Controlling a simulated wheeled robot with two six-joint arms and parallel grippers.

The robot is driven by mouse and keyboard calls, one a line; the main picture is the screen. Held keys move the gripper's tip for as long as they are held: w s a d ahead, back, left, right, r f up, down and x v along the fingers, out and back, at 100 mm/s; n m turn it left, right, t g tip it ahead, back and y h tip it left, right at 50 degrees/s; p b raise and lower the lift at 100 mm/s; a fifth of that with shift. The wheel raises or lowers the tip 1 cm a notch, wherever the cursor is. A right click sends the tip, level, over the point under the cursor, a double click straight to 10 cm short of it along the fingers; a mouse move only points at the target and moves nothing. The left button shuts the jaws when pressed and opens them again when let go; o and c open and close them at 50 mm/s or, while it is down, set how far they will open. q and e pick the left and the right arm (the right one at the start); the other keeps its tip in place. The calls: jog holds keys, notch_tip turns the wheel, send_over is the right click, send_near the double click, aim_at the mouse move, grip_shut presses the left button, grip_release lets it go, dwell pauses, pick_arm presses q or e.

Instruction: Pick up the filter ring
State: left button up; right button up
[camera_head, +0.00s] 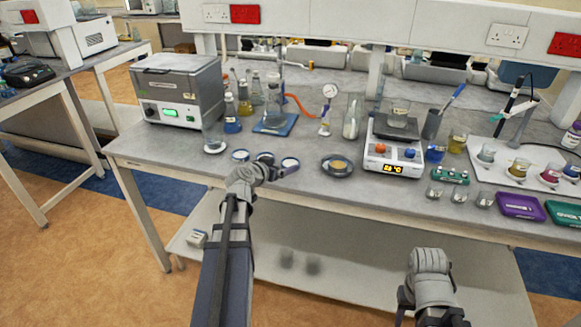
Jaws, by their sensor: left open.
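I cannot tell for sure which piece is the filter ring. My left gripper (273,167) is open at these pieces, its tips close to the middle and right ones and partly covering them. I cannot tell whether it touches any.
A dark round dish (338,167) with a tan disc sits right of the pieces. A white scale (394,158) stands further right. A grey oven (180,90) is at the left.

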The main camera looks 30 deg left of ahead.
aim_at(293, 160)
pick_arm(q)
jog(key=shift+d+f+b+x, duration=0.1)
jog(key=shift+b+x, duration=0.5)
jog(key=shift+x, duration=0.7)
jog(key=shift+d+f+b+x, duration=0.1)
jog(key=shift+b+x, duration=0.5)
jog(key=shift+x, duration=0.7)
jog(key=shift+s, duration=0.1)
jog(key=c, duration=1.2)
jog(key=shift+o, duration=0.2)
jog(key=shift+r, duration=0.1)
notch_tip(293, 160, up, 10)
jog(key=p, duration=1)
